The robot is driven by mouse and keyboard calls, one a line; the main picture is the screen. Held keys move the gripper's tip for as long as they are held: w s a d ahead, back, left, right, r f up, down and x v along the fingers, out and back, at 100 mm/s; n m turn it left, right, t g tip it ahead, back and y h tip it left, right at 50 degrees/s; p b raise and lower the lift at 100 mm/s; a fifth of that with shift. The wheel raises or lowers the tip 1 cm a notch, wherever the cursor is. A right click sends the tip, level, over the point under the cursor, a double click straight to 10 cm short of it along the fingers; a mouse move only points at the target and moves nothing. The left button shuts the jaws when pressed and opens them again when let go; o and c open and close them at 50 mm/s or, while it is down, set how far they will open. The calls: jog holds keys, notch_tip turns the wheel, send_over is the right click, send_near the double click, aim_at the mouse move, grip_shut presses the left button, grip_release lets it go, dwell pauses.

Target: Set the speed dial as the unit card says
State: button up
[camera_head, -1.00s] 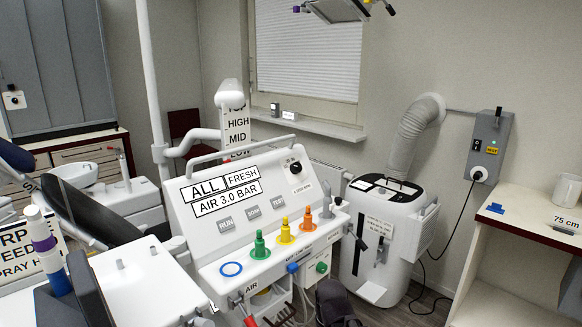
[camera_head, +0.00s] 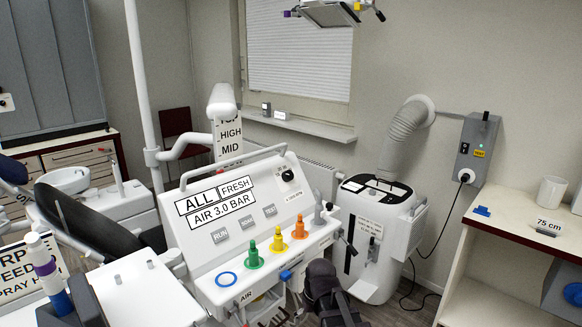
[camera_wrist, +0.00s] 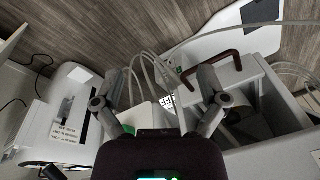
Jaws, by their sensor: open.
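A round black dial (camera_head: 288,175) sits at the upper right of the sloping white unit panel (camera_head: 265,212); its setting is too small to read. A panel label (camera_head: 217,207) reads "ALL FRESH AIR 3.0 BAR". A partly cut-off card (camera_head: 30,272) at the left edge shows parts of lines, with "EED" and "RAY H" legible. My gripper (camera_head: 325,285) is dark and low in front of the unit's right side, below and apart from the dial. In the wrist view my gripper (camera_wrist: 159,82) is open and empty, its fingers spread above hoses and floor; the dial is not recognisable there.
Green, yellow and orange knobs (camera_head: 277,240) stand up from the unit's ledge. A white machine (camera_head: 375,235) with a grey duct stands right of the unit. A counter (camera_head: 500,235) with a "75 cm" label is at the right. An upright pole (camera_head: 140,95) rises behind the unit.

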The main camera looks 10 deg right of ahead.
aim_at(290, 175)
jog(key=w+r+t+y+p, duration=0.1)
jog(key=w+r+p, duration=0.4)
jog(key=w+r, duration=0.1)
jog(key=w+d+r+n+t+y+p, duration=0.1)
jog(key=w+r+p, duration=0.5)
jog(key=r, duration=0.2)
jog(key=w+d+r+n+t+p, duration=0.1)
jog(key=w+r+p, duration=0.5)
jog(key=r, duration=0.1)
jog(key=shift+w+r+y, duration=0.15)
jog(key=shift+y, duration=0.25)
jog(key=w+d+r+n+t+y+p, duration=0.1)
jog(key=w+d+r+t+p, duration=0.2)
jog(key=w+r+p, duration=1)
notch_tip(290, 175, up, 3)
jog(key=shift+d+f+n, duration=0.15)
jog(key=shift+d+n, duration=0.15)
jog(key=shift+d, duration=0.35)
jog(key=shift+f, duration=0.1)
jog(key=b+x, duration=0.3)
jog(key=x, duration=0.1)
jog(key=b+x, duration=0.3)
jog(key=x, duration=0.2)
jog(key=b+x, duration=0.3)
jog(key=x, duration=0.1)
jog(key=shift+w+a+b, duration=0.3)
jog(key=shift+a, duration=0.05)
